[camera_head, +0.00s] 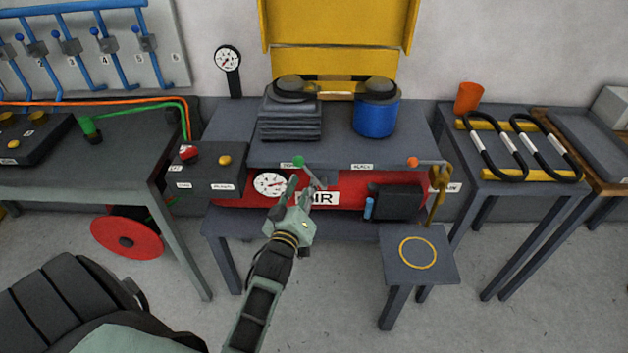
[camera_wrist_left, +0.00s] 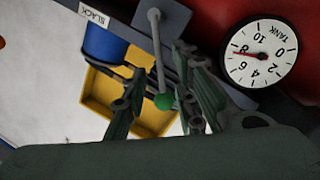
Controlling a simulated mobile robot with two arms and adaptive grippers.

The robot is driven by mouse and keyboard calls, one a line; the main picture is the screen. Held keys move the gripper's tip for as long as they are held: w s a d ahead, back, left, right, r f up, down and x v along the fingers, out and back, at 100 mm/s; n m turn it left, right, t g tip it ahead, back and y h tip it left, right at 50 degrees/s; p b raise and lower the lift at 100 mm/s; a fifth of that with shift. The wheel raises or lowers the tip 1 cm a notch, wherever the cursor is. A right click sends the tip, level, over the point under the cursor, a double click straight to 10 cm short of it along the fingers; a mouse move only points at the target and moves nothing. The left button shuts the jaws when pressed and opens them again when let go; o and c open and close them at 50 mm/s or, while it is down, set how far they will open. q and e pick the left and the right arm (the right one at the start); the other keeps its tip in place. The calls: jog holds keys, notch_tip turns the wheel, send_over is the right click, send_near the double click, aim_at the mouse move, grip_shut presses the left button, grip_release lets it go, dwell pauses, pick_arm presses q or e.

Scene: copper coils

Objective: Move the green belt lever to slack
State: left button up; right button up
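The green belt lever (camera_head: 298,161) is a grey rod with a green ball, at the front edge of the dark bench, above the red tank. Its ball is near the left of two small labels; the SLACK label (camera_head: 362,166) is farther right. My left gripper (camera_head: 297,188) is at the lever, just in front of the bench edge. In the left wrist view the green ball (camera_wrist_left: 164,102) lies between the two spread fingers (camera_wrist_left: 160,78), with no clear contact on either. The SLACK label (camera_wrist_left: 95,17) shows there at upper left. My right gripper is not in view.
The tank gauge (camera_head: 270,184) is close to the left gripper. An orange-knobbed lever (camera_head: 412,161) is at the bench's right. A blue spool (camera_head: 376,118) and a dark stack (camera_head: 289,115) stand on top. A small stool (camera_head: 418,253) is at lower right.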

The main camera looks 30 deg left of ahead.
aim_at(312, 175)
pick_arm(q)
jog(key=x, duration=0.5)
jog(key=shift+w+a, duration=0.1)
jog(key=shift+w, duration=0.2)
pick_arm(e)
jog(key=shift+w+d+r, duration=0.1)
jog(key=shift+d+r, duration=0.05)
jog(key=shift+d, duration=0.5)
pick_arm(q)
grip_shut()
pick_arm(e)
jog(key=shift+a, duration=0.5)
